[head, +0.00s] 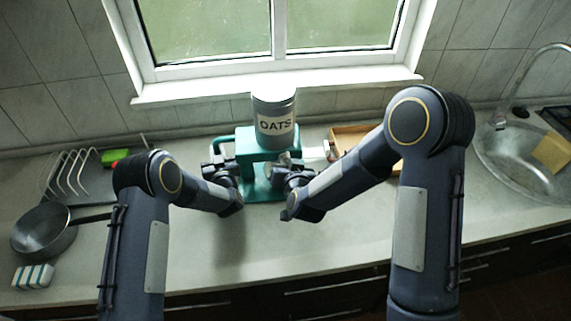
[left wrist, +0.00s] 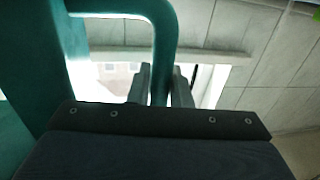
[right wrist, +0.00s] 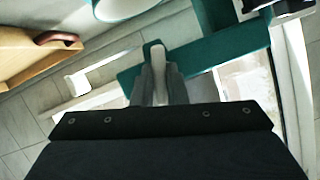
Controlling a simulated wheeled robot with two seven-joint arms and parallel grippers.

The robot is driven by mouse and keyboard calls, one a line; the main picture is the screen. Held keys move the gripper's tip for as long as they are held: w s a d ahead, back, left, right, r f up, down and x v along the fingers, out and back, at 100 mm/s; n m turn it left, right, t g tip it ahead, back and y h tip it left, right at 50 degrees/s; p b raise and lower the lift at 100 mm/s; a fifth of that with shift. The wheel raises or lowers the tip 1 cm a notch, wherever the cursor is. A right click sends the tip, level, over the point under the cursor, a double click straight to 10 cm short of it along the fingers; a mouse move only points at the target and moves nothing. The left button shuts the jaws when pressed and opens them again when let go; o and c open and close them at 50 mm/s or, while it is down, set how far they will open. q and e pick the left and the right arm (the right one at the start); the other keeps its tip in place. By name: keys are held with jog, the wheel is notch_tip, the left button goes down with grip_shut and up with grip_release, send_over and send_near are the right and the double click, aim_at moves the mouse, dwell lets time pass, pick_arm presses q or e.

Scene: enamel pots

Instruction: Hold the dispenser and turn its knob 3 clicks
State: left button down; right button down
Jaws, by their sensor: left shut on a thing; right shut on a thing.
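The dispenser is a teal stand (head: 250,150) on the counter below the window. It carries a grey canister (head: 274,106) with a pale label. A teal loop handle is on its left side and shows large in the left wrist view (left wrist: 166,40). My left gripper (left wrist: 159,88) is shut on this handle, its fingers on either side of the bar. My right gripper (right wrist: 158,82) is shut on the pale grip of the knob (right wrist: 157,56) at the dispenser's front. In the head view my right wrist hides most of the knob, so its turn angle cannot be told.
A wooden tray (head: 350,137) stands to the right of the dispenser, and the sink (head: 508,165) is at the far right. A dark pan (head: 42,232), a wire rack (head: 70,172) and a striped sponge (head: 33,276) are at the left. The front middle counter is clear.

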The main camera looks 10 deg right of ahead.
pick_arm(q)
jog(key=shift+r, duration=0.1)
pick_arm(e)
jog(key=shift+a+f+m+t+h, duration=0.2)
jog(key=shift+m+t, duration=1.25)
jog(key=shift+m, duration=4.05)
jog(key=shift+d+f+m+t+h, duration=0.25)
jog(key=shift+m+t, duration=1.15)
jog(key=shift+m, duration=4.1)
jog(key=shift+a+f+m+t+h, duration=0.35)
jog(key=shift+m+t, duration=1.1)
jog(key=shift+m, duration=4.05)
jog(key=shift+d+r+m+h, duration=0.1)
jog(key=shift+d+m+h, duration=0.1)
jog(key=shift+m+h, duration=0.1)
